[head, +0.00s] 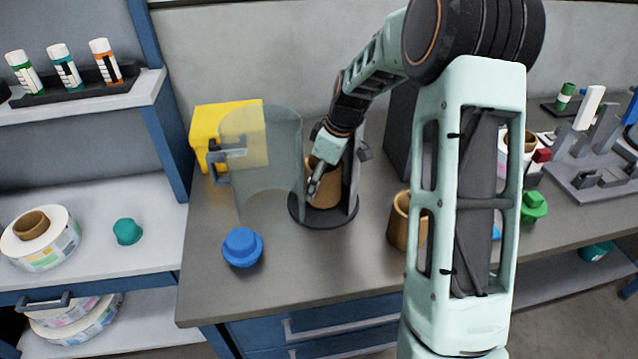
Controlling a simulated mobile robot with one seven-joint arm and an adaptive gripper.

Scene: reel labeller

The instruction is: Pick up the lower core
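One brown cardboard core (326,194) stands upright on a dark round base (323,218) with upright dark walls at its side and back. My gripper (314,184) points down at this core, with its fingers overlapping the core's left side and rim. I cannot tell whether the fingers touch it or how far apart they are. A second brown core (399,222) stands on the bench to the right, partly hidden behind my own arm. It appears lower in the picture than the first.
A clear curved guard (262,180) stands open left of the base, before a yellow box (205,125). A blue knobbed cap (242,247) sits near the bench's front left. A green cap (534,206) and grey fixtures (592,180) are at right. Shelves with label reels (62,245) stand left.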

